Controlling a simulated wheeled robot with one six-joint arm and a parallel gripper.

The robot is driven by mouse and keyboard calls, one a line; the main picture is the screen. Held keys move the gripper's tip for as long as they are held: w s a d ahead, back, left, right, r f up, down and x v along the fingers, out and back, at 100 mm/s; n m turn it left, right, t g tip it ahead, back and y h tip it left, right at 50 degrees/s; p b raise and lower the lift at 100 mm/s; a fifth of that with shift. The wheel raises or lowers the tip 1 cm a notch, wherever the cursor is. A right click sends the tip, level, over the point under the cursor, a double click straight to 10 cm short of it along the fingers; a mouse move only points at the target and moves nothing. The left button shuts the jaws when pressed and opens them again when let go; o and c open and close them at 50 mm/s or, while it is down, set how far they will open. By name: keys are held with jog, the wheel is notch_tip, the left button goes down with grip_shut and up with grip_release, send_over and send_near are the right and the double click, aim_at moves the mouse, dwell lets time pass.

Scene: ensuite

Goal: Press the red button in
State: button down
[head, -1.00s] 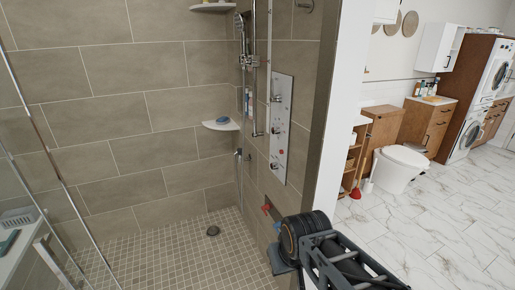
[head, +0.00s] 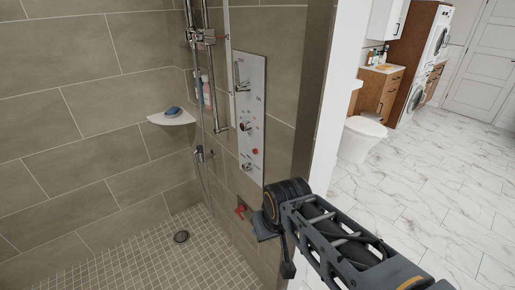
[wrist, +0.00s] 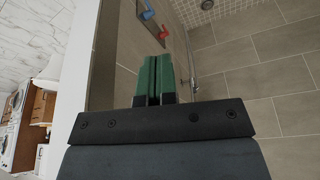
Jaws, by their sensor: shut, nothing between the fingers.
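My gripper's green fingers (wrist: 156,60) are together and empty in the wrist view. In the head view my arm's end is at lower centre, below and to the right of the panel and apart from the button; the fingers cannot be made out there.
A shower rail (head: 208,80) and corner shelf (head: 171,117) stand left. A white wall end (head: 328,120) is right of the panel.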

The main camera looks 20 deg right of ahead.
aim_at(255, 151)
jog(key=w+a+t+h+b, duration=0.2)
jog(key=w+t+h+b, duration=0.3)
jog(key=w, duration=0.9)
jog(key=w+a+t+h+b, duration=0.3)
jog(key=w+t+h+b, duration=0.2)
jog(key=w, duration=1)
jog(key=shift+a+t+b, duration=0.2)
jog(key=shift+t+b, duration=1.45)
jog(key=shift+t, duration=0.85)
jog(key=w+d, duration=0.2)
jog(key=d, duration=0.6)
jog(key=shift+w+d+b, duration=0.2)
jog(key=shift+w+b, duration=0.1)
jog(key=shift+b, duration=0.15)
